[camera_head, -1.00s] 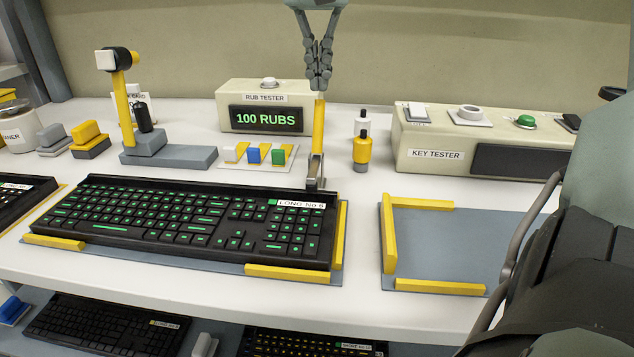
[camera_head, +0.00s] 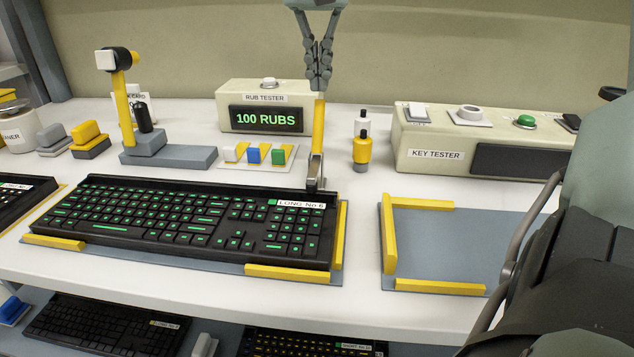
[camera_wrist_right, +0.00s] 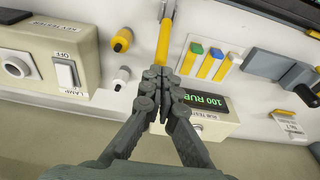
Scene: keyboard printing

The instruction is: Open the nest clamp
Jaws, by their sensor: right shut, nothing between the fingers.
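The nest clamp's yellow lever (camera_head: 318,128) stands about upright at the back right corner of the near nest, with its grey metal foot (camera_head: 315,182) at the keyboard's back edge. A black keyboard (camera_head: 170,222) with green legends, labelled LONG No 6, lies in this nest. My right gripper (camera_head: 319,85) points down at the lever's top end, its fingers shut with nothing between them. In the right wrist view the shut fingertips (camera_wrist_right: 158,76) are at the end of the yellow lever (camera_wrist_right: 165,38); I cannot tell whether they touch it. My left gripper is not in view.
The rub tester (camera_head: 265,118) reads 100 RUBS behind the lever. The key tester (camera_head: 435,145) is at the back right. An empty nest plate (camera_head: 450,245) lies front right.

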